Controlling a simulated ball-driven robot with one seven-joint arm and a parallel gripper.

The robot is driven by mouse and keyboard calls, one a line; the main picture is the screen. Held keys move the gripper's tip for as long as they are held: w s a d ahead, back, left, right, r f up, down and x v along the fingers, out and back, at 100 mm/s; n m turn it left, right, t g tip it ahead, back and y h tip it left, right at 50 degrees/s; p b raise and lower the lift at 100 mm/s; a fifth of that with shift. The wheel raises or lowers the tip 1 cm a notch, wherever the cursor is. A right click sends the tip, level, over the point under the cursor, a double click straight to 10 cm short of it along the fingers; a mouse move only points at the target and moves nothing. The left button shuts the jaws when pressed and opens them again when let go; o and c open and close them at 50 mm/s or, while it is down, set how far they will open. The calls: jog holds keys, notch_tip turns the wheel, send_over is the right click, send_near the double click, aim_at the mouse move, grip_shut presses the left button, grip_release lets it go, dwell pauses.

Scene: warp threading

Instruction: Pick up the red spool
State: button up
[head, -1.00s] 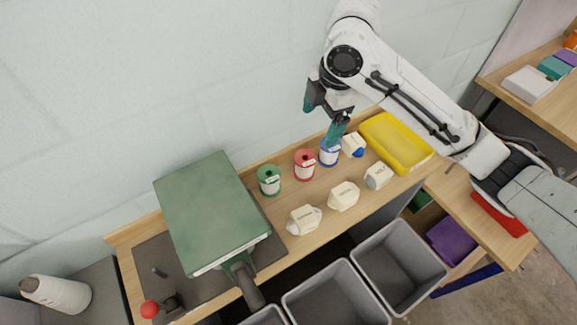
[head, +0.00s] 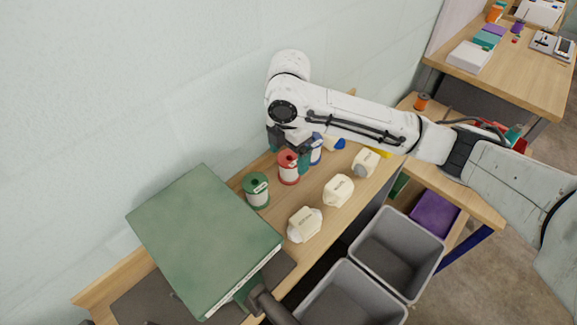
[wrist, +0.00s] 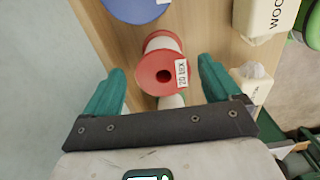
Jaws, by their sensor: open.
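The red spool (head: 289,167) stands upright on the wooden shelf, between the green spool (head: 256,189) and the blue spool (head: 316,150). In the wrist view the red spool (wrist: 163,70) shows its red flange, centre hole and white label. My gripper (wrist: 160,88) is open, with one teal finger on each side of the red spool, apart from it in the picture. In the head view my gripper (head: 290,158) is down at the red spool, and my arm partly hides the blue spool. The blue spool also shows at the top of the wrist view (wrist: 137,8).
Several cream packets (head: 339,190) stand along the shelf's front side. A large green box-like block (head: 205,240) is at the left. Grey bins (head: 398,252) stand below in front. The wall runs close behind the shelf.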

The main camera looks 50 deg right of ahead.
jog(key=f, duration=0.5)
jog(key=shift+s+p, duration=0.2)
jog(key=shift+p, duration=0.2)
jog(key=shift+c, duration=0.2)
jog(key=c, duration=1.1)
